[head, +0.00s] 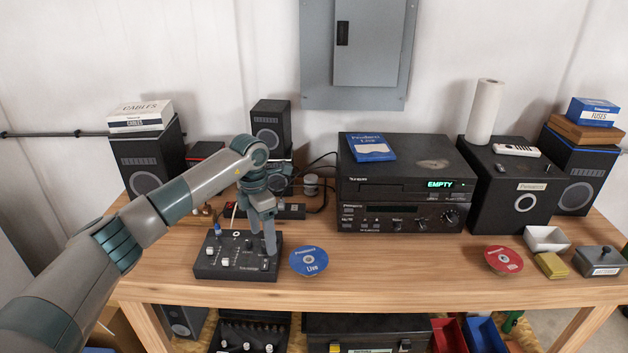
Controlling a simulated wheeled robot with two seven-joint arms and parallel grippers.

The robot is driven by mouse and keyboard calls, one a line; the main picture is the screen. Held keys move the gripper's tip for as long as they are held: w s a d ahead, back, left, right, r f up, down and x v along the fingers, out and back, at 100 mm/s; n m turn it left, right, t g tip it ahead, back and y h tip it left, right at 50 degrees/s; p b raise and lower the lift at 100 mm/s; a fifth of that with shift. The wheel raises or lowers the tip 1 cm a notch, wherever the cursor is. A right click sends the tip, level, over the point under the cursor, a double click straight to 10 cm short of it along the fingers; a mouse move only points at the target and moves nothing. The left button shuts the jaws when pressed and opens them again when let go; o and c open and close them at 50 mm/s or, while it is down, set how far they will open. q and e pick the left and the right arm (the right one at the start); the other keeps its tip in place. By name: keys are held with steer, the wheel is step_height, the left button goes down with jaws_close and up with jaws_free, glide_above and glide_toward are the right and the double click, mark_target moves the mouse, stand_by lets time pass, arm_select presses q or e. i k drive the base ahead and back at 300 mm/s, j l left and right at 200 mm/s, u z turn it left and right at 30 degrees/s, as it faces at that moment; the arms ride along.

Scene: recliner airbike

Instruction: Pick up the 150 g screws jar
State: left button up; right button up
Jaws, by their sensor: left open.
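A small grey jar-like container (311,184) stands at the back of the wooden table, left of the black stacked players. Its label is too small to read, so I cannot tell for certain that it is the screws jar. My left gripper (262,243) points down with its two fingers apart and nothing between them. It is over the right part of a black mixer (213,268), in front and to the left of the container. I cannot tell whether the fingertips touch the mixer. My right gripper is not in view.
A blue disc (309,261) and a red disc (503,259) lie near the front of the table (400,270). Black players (405,185) and speakers (510,195) fill the back. A power strip (290,211) lies near the container. The front middle is clear.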

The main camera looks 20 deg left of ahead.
mark_target(309, 190)
steer(key=i, duration=1.55)
